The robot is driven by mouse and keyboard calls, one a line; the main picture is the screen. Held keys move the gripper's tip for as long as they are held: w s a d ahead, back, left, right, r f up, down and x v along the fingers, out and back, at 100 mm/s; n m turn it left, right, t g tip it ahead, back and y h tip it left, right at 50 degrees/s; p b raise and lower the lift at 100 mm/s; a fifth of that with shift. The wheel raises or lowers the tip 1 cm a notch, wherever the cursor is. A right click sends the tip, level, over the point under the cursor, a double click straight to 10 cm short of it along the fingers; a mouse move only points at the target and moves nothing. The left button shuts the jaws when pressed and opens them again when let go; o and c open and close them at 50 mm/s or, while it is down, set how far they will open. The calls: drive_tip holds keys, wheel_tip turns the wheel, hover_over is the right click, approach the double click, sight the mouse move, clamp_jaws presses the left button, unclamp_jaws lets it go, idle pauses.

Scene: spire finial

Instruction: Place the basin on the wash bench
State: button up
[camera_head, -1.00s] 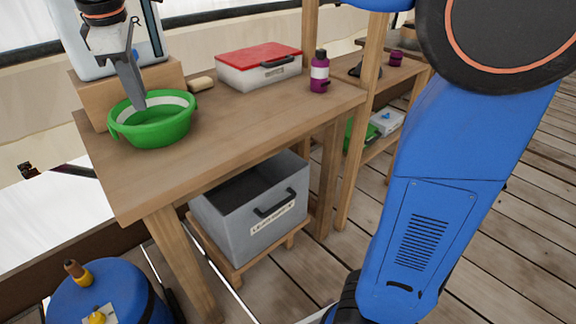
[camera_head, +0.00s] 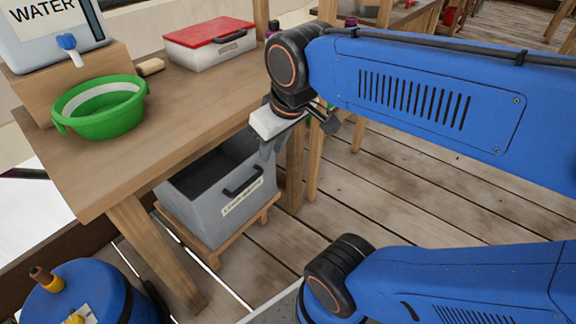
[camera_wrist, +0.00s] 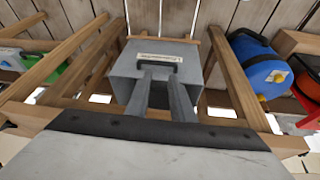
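The green basin (camera_head: 100,108) has a white band inside. It sits upright on the left end of the wooden bench top (camera_head: 150,150), in front of the block under the water container. My gripper (camera_head: 270,148) is away from the basin, to its right, by the bench's front edge and near the grey crate. In the wrist view the two fingers (camera_wrist: 162,85) point at the crate, with a narrow gap and nothing between them. The basin does not show in the wrist view.
A water container with a blue tap (camera_head: 68,42) stands on a wooden block behind the basin. A soap bar (camera_head: 150,67) and red-lidded box (camera_head: 210,42) are on the bench. A grey crate (camera_head: 215,205) sits below. A blue drum (camera_head: 90,295) stands front left.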

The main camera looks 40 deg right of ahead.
drive_tip(key=s+f, duration=0.1)
drive_tip(key=s+d+f+m, duration=0.1)
drive_tip(key=f, duration=0.1)
drive_tip(key=s+f+m, duration=0.1)
drive_tip(key=shift+s+d+f, duration=0.15)
drive_tip(key=shift+s+d, duration=0.1)
drive_tip(key=shift+d, duration=0.15)
